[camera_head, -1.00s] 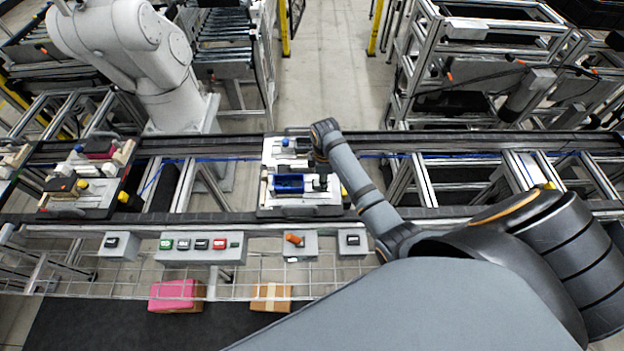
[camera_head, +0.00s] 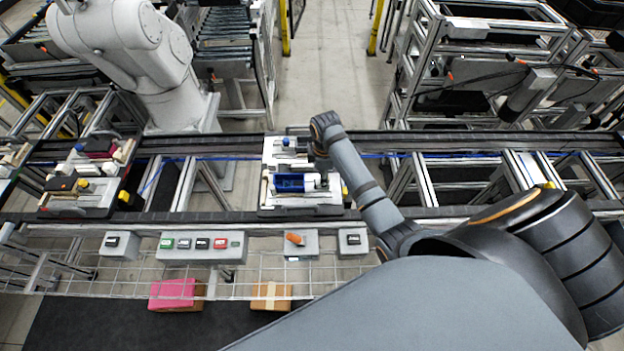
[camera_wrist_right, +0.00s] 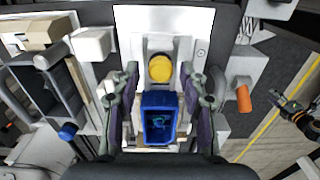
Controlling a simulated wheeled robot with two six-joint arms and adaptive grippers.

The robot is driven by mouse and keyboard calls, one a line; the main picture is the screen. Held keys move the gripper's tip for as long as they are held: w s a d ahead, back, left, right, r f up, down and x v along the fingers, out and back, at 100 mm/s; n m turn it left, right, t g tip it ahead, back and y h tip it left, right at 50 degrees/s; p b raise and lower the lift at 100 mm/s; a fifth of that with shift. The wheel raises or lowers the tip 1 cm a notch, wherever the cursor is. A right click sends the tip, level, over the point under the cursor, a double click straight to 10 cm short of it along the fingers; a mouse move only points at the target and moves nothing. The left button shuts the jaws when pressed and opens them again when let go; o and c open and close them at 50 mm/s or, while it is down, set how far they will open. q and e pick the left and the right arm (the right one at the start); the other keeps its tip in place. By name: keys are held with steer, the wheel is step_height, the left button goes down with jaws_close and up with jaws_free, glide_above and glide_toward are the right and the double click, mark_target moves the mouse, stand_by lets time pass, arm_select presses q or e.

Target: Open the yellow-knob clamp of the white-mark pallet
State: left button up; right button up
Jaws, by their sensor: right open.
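The middle pallet (camera_head: 270,205) lies on the conveyor, with a white plate, a blue box (camera_head: 289,184) and a yellow knob (camera_head: 345,190) at its right edge. In the right wrist view, a yellow knob (camera_wrist_right: 160,68) stands just beyond the blue box (camera_wrist_right: 158,135). My right gripper (camera_wrist_right: 162,78) is open, its fingers on either side of the knob and box, with gaps and nothing gripped. In the head view its fingers are mostly hidden by my right arm (camera_head: 350,165). My left gripper is not in view.
Another pallet (camera_head: 72,210) with clamps stands at the left. A white robot arm (camera_head: 135,50) rises behind the conveyor. Button boxes (camera_head: 200,248) line the front rail (camera_head: 420,214). In the wrist view, a blue knob (camera_wrist_right: 68,131) and an orange knob (camera_wrist_right: 243,98) flank the gripper.

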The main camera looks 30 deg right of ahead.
steer(key=shift+r, duration=3)
steer(key=shift+f, duration=0.1)
